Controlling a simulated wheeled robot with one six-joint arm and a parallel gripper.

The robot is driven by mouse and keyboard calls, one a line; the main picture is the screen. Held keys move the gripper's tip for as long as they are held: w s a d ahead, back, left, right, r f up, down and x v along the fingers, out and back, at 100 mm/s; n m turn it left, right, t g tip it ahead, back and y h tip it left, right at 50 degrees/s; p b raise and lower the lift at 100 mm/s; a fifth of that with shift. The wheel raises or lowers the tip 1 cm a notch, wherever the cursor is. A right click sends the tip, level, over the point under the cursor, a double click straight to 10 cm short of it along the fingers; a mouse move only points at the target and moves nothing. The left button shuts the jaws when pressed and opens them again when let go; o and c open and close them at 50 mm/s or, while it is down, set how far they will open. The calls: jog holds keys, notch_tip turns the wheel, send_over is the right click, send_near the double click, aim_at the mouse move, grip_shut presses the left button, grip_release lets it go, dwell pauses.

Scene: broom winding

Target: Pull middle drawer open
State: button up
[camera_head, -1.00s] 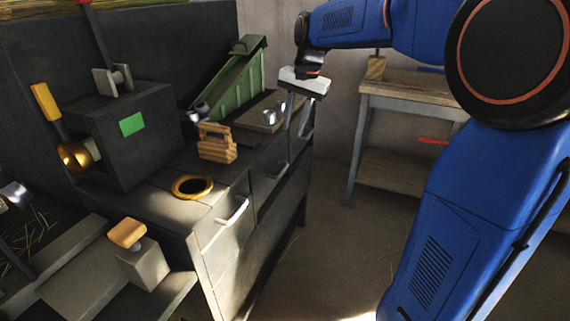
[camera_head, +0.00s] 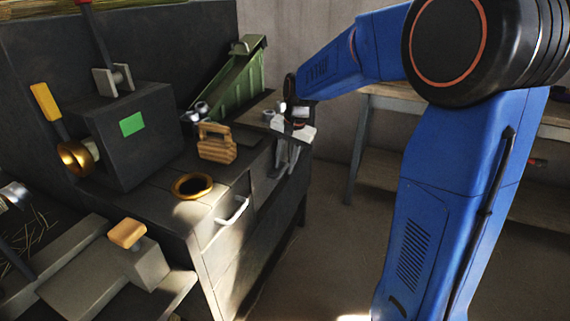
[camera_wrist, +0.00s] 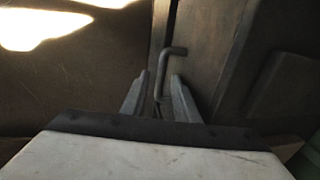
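The workbench (camera_head: 205,235) has a drawer front with a pale handle (camera_head: 233,211) and, farther along, a darker front where my gripper (camera_head: 280,170) is. In the wrist view, a dark bar handle (camera_wrist: 171,51) runs in between the two fingers of my gripper (camera_wrist: 160,78). The fingers are apart, with a gap to the handle visible. I cannot tell from the frames which front is the middle drawer. The handle at my gripper is mostly hidden by the fingers in the head view.
On the bench top are a wooden block tool (camera_head: 216,148), a brass ring (camera_head: 192,186), a dark box (camera_head: 125,140) with a green patch and a green sloped chute (camera_head: 236,85). A side table (camera_head: 365,140) stands behind my arm. The floor before the bench is clear.

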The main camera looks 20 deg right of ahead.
jog(key=shift+f, duration=0.15)
grip_shut()
jog(key=s+d, duration=1.3)
jog(key=d, duration=0.1)
jog(key=shift+d, duration=0.35)
grip_release()
notch_tip(320, 180, up, 17)
jog(key=s+d, duration=0.2)
jog(key=shift+s+d, duration=0.15)
jog(key=shift+d, duration=0.1)
dwell(0.6)
